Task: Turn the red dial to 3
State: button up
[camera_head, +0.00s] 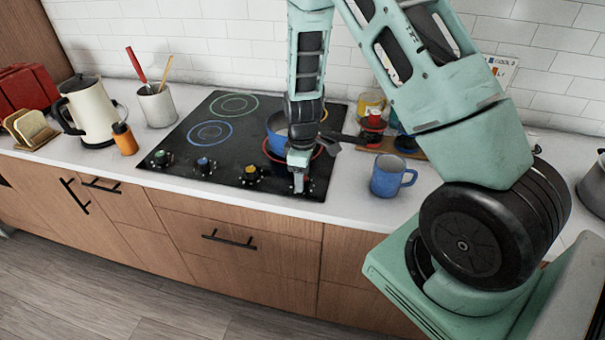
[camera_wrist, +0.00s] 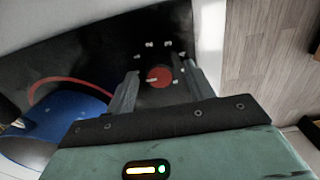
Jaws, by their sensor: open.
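The red dial (camera_wrist: 159,77) sits on the front edge of the black cooktop (camera_head: 195,128), with small white marks around it in the wrist view. My gripper (camera_wrist: 160,85) is open, with one finger on each side of the dial. I cannot tell whether either finger touches it. In the head view my gripper (camera_head: 299,180) is low over the cooktop's right front corner and mostly hides the dial.
A blue pot (camera_head: 277,133) stands on the red-ringed burner close behind my gripper. A blue mug (camera_head: 388,177) stands on the counter to the right.

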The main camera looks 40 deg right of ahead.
jog(key=c, duration=1)
